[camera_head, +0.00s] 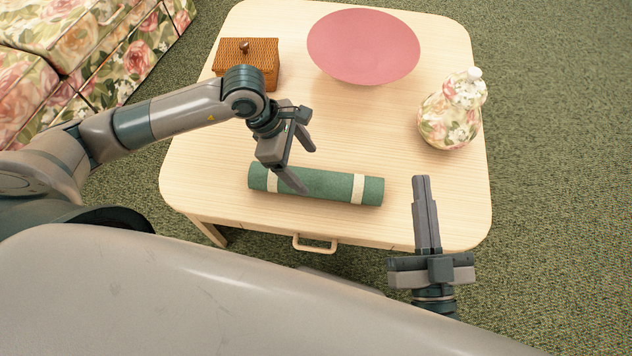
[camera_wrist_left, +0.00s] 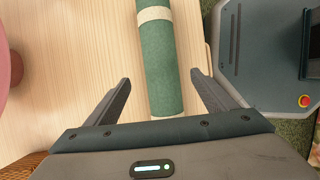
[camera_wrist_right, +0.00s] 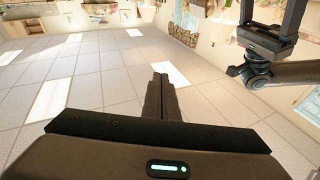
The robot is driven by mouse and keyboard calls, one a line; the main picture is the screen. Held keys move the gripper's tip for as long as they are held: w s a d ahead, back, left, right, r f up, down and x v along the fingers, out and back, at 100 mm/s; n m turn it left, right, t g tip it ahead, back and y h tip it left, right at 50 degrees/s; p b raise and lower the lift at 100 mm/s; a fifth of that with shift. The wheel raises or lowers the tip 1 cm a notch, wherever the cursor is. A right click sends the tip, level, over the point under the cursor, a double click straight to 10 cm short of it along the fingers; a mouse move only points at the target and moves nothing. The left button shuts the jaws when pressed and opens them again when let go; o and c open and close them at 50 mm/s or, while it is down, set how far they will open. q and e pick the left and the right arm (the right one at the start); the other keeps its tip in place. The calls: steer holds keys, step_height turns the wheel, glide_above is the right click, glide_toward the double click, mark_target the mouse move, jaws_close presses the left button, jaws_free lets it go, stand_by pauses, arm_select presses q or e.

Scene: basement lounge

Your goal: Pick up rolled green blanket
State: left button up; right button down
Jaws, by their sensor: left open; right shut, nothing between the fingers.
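The rolled green blanket (camera_head: 320,186) lies on the wooden table near its front edge, with two cream bands around it. It also shows in the left wrist view (camera_wrist_left: 163,62), running away from the gripper. My left gripper (camera_head: 303,168) is open above the left part of the roll. In the left wrist view the roll's near end lies between the lines of the two fingers (camera_wrist_left: 163,88), and nothing is held. My right gripper (camera_head: 421,180) is shut and empty, to the right of the roll.
The table (camera_head: 225,135) also holds a woven box (camera_head: 250,62), a pink bowl (camera_head: 363,45) and a floral jar (camera_head: 450,115). A drawer handle (camera_head: 314,246) sticks out at the front. A floral sofa (camera_head: 95,45) stands at left. Tabletop between roll and bowl is clear.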

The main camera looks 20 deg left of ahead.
mark_target(312, 175)
arm_select(q)
steer(key=shift+x, duration=1.5)
arm_select(e)
steer(key=shift+s+r+t, duration=0.35)
steer(key=shift+r+t, duration=0.15)
steer(key=shift+r, duration=0.35)
arm_select(q)
steer(key=shift+f, duration=0.1)
steer(key=shift+d+f, duration=0.1)
steer(key=shift+f, duration=0.15)
steer(key=shift+b+x, duration=0.7)
steer(key=shift+x, duration=1.55)
steer(key=shift+s, duration=0.15)
arm_select(e)
steer(key=s+r+t, duration=0.1)
steer(key=s+r+t+y, duration=0.1)
steer(key=r, duration=0.1)
steer(key=shift+s+r, duration=0.1)
steer(key=shift+r, duration=0.1)
arm_select(q)
steer(key=c, duration=1.3)
